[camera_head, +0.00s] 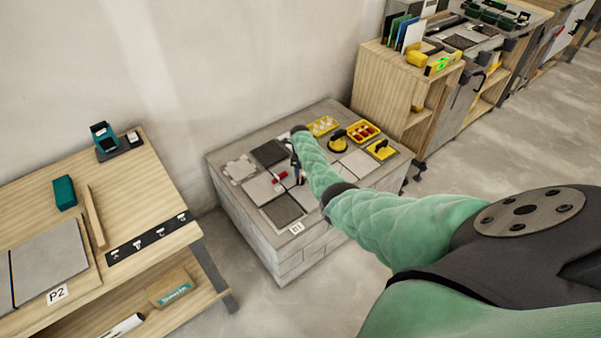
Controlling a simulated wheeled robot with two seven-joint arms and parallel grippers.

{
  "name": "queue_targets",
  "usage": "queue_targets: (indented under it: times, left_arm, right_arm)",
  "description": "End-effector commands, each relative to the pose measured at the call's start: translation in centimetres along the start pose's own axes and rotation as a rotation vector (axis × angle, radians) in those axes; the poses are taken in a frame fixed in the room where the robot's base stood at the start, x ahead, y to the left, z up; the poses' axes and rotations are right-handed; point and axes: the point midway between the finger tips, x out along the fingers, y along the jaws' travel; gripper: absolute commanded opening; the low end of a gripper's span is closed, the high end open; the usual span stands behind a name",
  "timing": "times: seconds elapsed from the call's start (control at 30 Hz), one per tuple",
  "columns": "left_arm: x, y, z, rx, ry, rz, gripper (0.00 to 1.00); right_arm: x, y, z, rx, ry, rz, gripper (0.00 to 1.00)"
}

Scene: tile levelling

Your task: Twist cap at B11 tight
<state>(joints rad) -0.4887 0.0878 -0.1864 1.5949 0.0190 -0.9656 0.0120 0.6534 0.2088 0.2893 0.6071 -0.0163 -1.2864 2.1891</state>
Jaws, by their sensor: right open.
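My right arm reaches over a block-built stand (290,262) with several grey tiles on top. My right gripper (296,176) is small and dark, partly hidden by my forearm, and open above the tiles. A small red piece (280,176), perhaps a cap, sits on a light grey tile (262,189) just left of the gripper, close to it. I cannot tell whether they touch. A label (296,228) on the stand's front edge seems to start with B1. No B11 marking is readable. My left gripper is not in view.
Yellow trays (363,131) with small red and pale pieces and yellow-handled tools (381,149) lie at the stand's back right. A wooden bench (150,190) is at left, and a wooden shelf unit (390,85) is behind at right. A wall runs behind the stand.

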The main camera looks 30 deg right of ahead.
Motion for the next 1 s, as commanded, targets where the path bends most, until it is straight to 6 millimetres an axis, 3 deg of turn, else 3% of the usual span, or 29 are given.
queue_targets:
  times: [0.3,1.0]
  left_arm:
    - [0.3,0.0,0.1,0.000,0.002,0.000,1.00]
    - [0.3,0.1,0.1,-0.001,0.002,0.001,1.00]
  right_arm:
    - [-2.6,0.0,-0.1,0.001,0.000,0.000,0.50]
    - [-2.9,0.0,-0.1,-0.025,0.001,0.000,0.50]
